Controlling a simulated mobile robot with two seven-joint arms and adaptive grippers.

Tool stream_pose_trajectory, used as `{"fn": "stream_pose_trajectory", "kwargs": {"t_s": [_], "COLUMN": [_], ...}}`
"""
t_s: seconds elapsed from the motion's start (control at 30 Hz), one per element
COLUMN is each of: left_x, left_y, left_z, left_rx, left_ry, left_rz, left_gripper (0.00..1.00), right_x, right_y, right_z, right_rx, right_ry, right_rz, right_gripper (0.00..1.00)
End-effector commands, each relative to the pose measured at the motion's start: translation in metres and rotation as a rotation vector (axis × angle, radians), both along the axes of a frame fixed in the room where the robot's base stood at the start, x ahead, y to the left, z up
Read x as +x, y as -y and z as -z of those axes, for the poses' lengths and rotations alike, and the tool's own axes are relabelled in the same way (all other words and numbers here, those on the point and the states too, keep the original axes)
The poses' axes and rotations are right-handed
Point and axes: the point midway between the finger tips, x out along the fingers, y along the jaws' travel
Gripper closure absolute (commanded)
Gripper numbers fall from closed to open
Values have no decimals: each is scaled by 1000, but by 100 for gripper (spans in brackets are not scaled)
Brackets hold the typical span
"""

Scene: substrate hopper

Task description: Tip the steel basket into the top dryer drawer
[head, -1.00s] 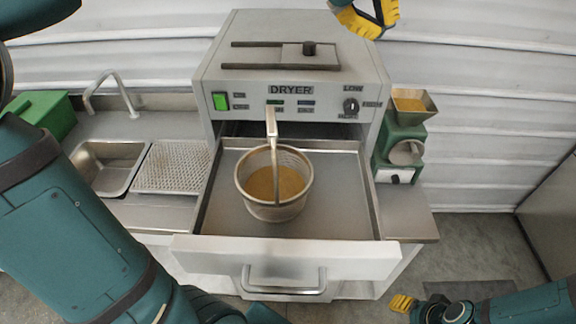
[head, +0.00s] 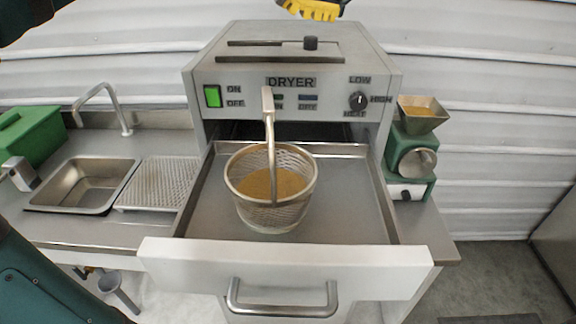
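The steel mesh basket (head: 258,217) stands upright in the pulled-out top dryer drawer (head: 352,218), left of the drawer's middle. Golden grain (head: 292,182) lies inside the basket, and its tall handle (head: 267,110) stands up in front of the dryer. The bare drawer floor shows around the basket. My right gripper is out of view.
The dryer (head: 225,68) has a green switch and a heat knob. A green mill with a hopper (head: 420,120) stands close on the right. On the left are a sink (head: 82,185), faucet, perforated drainer (head: 158,182) and green box (head: 28,140).

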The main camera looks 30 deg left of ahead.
Motion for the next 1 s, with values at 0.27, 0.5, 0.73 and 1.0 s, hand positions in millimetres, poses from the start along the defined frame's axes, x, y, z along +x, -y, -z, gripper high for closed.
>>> {"fn": "stream_pose_trajectory", "kwargs": {"t_s": [0.27,0.5,0.73,1.0], "left_x": [-15,-28,-42,-58], "left_y": [-17,-33,-48,-68], "left_z": [19,31,49,68], "left_rx": [-71,-136,-210,-300], "left_ry": [61,115,175,247], "left_rz": [-1,-1,0,2], "left_gripper": [100,100,100,100], "right_x": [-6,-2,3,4], "right_y": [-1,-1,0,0], "right_z": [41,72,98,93], "right_rx": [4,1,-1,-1], "right_ry": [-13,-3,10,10], "right_rz": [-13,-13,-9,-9], "right_gripper": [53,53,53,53]}}
